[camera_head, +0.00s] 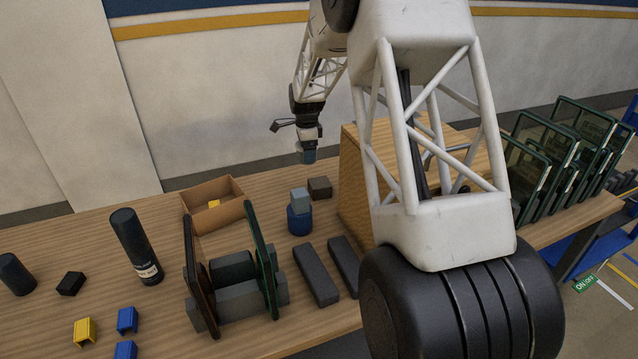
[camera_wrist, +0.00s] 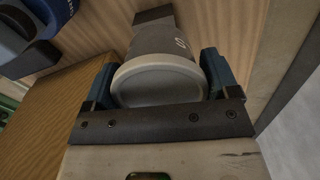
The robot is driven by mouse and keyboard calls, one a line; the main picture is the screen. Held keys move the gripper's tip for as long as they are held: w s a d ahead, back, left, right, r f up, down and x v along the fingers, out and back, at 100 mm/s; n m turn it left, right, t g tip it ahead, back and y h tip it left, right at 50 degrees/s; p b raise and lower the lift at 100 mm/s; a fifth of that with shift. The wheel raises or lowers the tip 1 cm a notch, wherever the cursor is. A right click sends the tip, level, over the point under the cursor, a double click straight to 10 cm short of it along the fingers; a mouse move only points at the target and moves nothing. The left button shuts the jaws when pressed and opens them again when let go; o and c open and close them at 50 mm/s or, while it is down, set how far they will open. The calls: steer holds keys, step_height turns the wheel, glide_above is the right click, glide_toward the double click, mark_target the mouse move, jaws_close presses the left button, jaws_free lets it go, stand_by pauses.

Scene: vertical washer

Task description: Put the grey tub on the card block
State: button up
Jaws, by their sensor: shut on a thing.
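My gripper (camera_head: 307,152) hangs above the far side of the wooden table in the head view. In the wrist view its two blue fingers (camera_wrist: 158,82) are shut on the sides of the grey tub (camera_wrist: 160,82), whose round pale end faces the camera. In the head view the tub is small and hard to separate from the fingers. A dark brown block face (camera_wrist: 153,15) shows beyond the tub in the wrist view. I cannot tell the gap between them.
A wooden box (camera_head: 353,180) rises to the right. An open cardboard tray (camera_head: 228,212) and a rack (camera_head: 235,275) stand left. Two dark bars (camera_head: 316,275) lie in front.

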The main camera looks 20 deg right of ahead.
steer(key=shift+s+d+r, duration=0.2)
steer(key=shift+s+d, duration=0.1)
steer(key=shift+d, duration=0.35)
steer(key=shift+s+d+r, duration=0.25)
steer(key=shift+s+d, duration=0.05)
steer(key=shift+d, duration=0.3)
steer(key=shift+s+d+r, duration=0.2)
steer(key=shift+s+d, duration=0.1)
steer(key=shift+d, duration=0.35)
glide_above(320, 182)
steer(key=shift+f, duration=3.15)
steer(key=shift+f, duration=1.85)
steer(key=shift+f, duration=0.15)
steer(key=o, duration=0.8)
steer(key=shift+o, duration=0.2)
